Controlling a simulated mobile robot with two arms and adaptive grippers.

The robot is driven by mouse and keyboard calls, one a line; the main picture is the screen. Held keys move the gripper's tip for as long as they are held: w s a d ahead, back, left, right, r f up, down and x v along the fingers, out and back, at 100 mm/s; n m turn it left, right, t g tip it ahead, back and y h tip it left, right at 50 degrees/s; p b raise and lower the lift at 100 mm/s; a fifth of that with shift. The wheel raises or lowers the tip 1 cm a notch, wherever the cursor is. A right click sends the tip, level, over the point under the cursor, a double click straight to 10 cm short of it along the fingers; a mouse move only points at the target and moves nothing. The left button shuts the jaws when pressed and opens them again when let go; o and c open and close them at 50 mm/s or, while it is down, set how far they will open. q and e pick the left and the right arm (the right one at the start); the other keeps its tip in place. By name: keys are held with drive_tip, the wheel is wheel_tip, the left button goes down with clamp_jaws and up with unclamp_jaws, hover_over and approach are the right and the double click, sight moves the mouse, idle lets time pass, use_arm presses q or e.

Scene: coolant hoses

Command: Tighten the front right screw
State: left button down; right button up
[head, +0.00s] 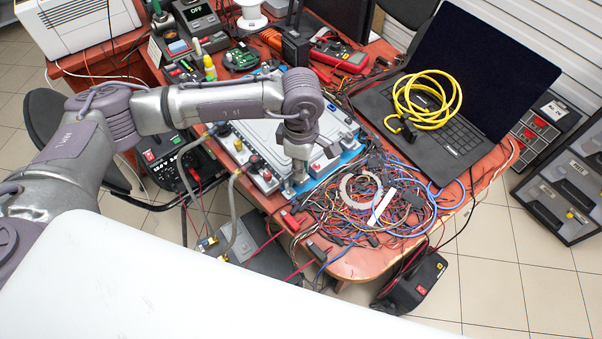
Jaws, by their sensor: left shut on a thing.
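A light grey box (262,128) with a blue edge lies on the red table, with small connectors along its front side. My left arm reaches in from the left, over the box. My left gripper (297,172) points down at the box's front right corner. It is shut on a small part there, which looks like the front right screw (288,187). The fingers and the wrist hide most of the screw, so how far in it sits cannot be seen. My right gripper is not in view.
A tangle of wires (345,205) lies right of the gripper. An open laptop (470,85) with a coiled yellow cable (428,100) stands at the right. Grey hoses (232,215) hang at the front left of the box. A red multimeter (340,56) lies behind.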

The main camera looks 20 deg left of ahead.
use_arm(q)
drive_tip(key=m+b, duration=0.2)
drive_tip(key=shift+f+m+b, duration=0.1)
drive_tip(key=shift+m+b, duration=0.2)
drive_tip(key=shift+b, duration=0.1)
drive_tip(key=shift+m+b, duration=0.4)
drive_tip(key=c, duration=1)
unclamp_jaws()
drive_tip(key=shift+c, duration=0.2)
wheel_tip(320, 180, up, 12)
